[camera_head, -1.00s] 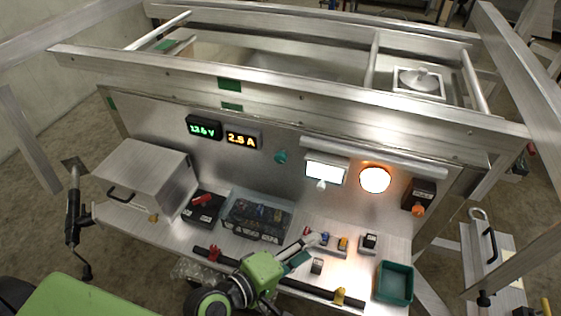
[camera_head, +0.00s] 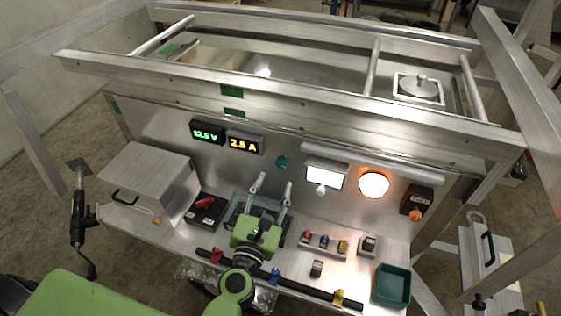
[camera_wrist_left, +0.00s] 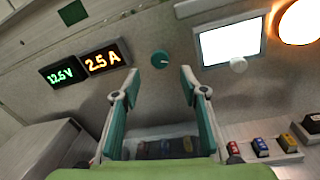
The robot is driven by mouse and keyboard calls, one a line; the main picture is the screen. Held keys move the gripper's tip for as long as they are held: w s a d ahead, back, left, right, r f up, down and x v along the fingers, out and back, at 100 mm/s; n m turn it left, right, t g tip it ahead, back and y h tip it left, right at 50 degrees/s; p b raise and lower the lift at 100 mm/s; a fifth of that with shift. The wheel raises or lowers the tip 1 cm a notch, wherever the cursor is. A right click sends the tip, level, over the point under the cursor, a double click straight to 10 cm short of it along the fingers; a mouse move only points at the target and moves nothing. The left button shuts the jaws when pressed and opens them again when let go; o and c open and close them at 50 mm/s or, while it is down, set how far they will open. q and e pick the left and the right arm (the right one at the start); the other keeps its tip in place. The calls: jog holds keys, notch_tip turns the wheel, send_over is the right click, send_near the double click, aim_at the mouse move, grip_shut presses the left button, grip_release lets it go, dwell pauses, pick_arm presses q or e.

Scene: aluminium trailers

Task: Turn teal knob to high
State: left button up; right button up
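The teal knob (camera_head: 281,162) is a small round knob on the upright metal panel, right of the amber 2.5 A display and left of the lit white screen. My left gripper (camera_head: 274,182) is open and empty in front of the panel, just below the knob, with its fingers pointing at the panel. In the left wrist view the knob (camera_wrist_left: 160,59) shows between and beyond the two fingertips (camera_wrist_left: 155,80), apart from both. A pointer mark on the knob is too small to read for its setting. My right gripper is not in view.
Displays (camera_head: 206,133) are on the panel at left. A white screen (camera_head: 325,174) with a white knob and a glowing orange lamp (camera_head: 374,183) are to the right. Below are a shelf with several small switches (camera_head: 322,242), a teal bin (camera_head: 392,285) and a metal box (camera_head: 150,178).

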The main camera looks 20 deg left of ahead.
aim_at(281, 165)
pick_arm(q)
jog(key=w, duration=0.3)
jog(key=w+p, duration=0.1)
jog(key=w, duration=0.3)
jog(key=shift+w+a, duration=0.2)
jog(key=shift+w, duration=0.1)
jog(key=c, duration=1.1)
